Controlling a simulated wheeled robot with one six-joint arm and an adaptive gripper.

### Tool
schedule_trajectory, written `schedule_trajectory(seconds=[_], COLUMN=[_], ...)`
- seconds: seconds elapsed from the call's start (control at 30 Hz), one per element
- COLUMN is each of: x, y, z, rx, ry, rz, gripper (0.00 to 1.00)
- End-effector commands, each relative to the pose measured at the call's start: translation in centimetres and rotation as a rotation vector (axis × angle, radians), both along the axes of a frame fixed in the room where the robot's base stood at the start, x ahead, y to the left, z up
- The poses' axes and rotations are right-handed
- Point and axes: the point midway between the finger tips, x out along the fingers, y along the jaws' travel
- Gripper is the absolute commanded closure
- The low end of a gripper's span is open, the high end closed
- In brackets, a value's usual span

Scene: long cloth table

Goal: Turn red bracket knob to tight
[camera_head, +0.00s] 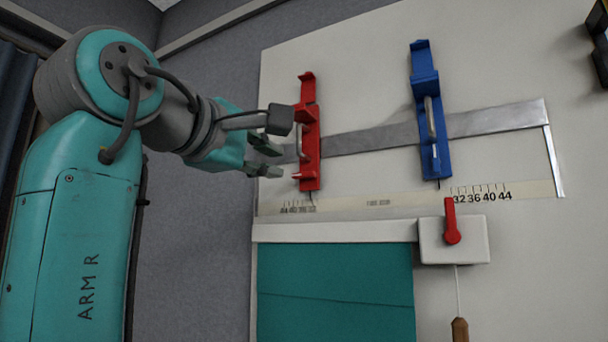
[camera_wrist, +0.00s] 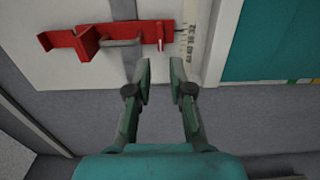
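The red bracket (camera_head: 311,165) sits upright on the metal rail at the left of the white board. It lies sideways across the top of the wrist view (camera_wrist: 68,40). It has a grey bar handle (camera_head: 300,138), also seen in the wrist view (camera_wrist: 112,43). A small red upright part (camera_wrist: 160,36) stands near one end in the wrist view; I cannot tell if it is the knob or how tight it is. My gripper (camera_head: 266,158) is just left of the bracket. Its fingers (camera_wrist: 161,76) are apart and empty, short of the bracket in the wrist view.
A blue bracket (camera_head: 430,150) sits farther right on the metal rail (camera_head: 375,138). A number scale (camera_head: 400,202) runs below. A red lever (camera_head: 451,225) is on a white box (camera_head: 475,240), with a wooden pull (camera_head: 459,329) hanging under it. A teal panel (camera_head: 335,290) fills the lower middle.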

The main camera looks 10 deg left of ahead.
Motion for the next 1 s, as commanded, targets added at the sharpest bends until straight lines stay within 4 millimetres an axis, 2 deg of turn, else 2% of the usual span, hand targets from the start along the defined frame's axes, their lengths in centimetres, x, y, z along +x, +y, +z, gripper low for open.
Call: schedule_trajectory(seconds=[0.3, 0.5, 0.7, 1.0], x=[5.2, 7.8, 9.1, 9.2], y=[-2.0, -3.0, -3.4, -3.4], z=[-0.1, -0.1, -0.1, -0.1], rx=[-0.001, 0.0, 0.0, 0.001], ry=[0.001, 0.0, 0.0, -0.001], rz=[-0.004, -0.003, -0.002, -0.001], gripper=[0.79, 0.79, 0.79, 0.79])
